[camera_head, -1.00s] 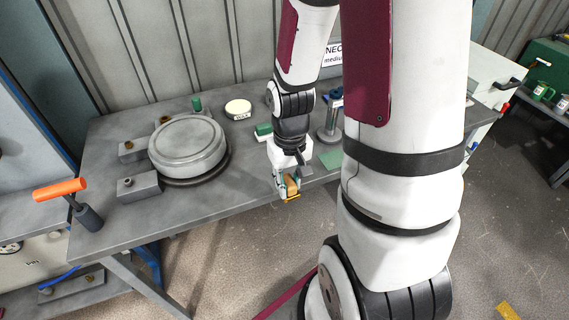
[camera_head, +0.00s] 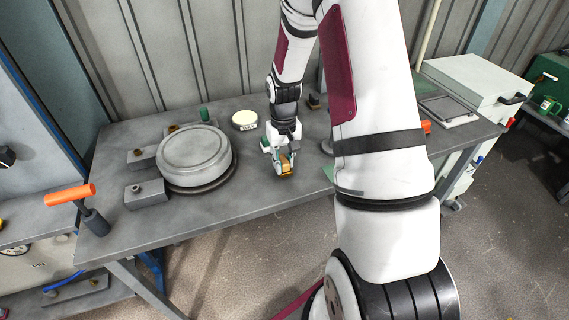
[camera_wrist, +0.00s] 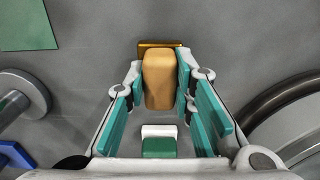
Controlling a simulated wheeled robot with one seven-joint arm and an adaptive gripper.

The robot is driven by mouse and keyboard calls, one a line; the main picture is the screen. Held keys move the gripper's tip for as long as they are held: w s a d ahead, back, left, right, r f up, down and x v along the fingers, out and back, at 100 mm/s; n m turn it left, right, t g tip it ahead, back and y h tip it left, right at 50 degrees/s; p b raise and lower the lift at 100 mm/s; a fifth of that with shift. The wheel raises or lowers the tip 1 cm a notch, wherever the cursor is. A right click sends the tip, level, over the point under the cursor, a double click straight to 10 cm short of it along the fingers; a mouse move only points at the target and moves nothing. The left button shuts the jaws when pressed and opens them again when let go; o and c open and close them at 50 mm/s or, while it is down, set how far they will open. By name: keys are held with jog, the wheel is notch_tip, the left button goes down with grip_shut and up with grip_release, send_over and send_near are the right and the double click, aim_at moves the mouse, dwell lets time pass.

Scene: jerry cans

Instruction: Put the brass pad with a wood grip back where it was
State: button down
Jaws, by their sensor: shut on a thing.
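The brass pad (camera_wrist: 160,44) with its tan wood grip (camera_wrist: 159,80) is held between the teal fingers of my gripper (camera_wrist: 158,85), shut on the wood grip. The brass plate shows beyond the fingertips in the wrist view. In the head view my gripper (camera_head: 284,170) points down over the front middle of the grey table (camera_head: 245,195), with the wood grip (camera_head: 286,168) in it. I cannot tell whether the pad touches the table.
A large grey disc on a dark base (camera_head: 194,155) stands to the left. A green and white block (camera_wrist: 158,145) is close to my gripper. A round-based metal stand (camera_wrist: 20,95) and a green mat (camera_wrist: 27,25) lie to the other side. A cream round tin (camera_head: 244,120) stands behind.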

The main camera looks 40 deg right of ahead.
jog(key=shift+f, duration=0.6)
jog(key=shift+f, duration=0.15)
jog(key=c, duration=1.4)
grip_release()
jog(key=shift+o, duration=0.2)
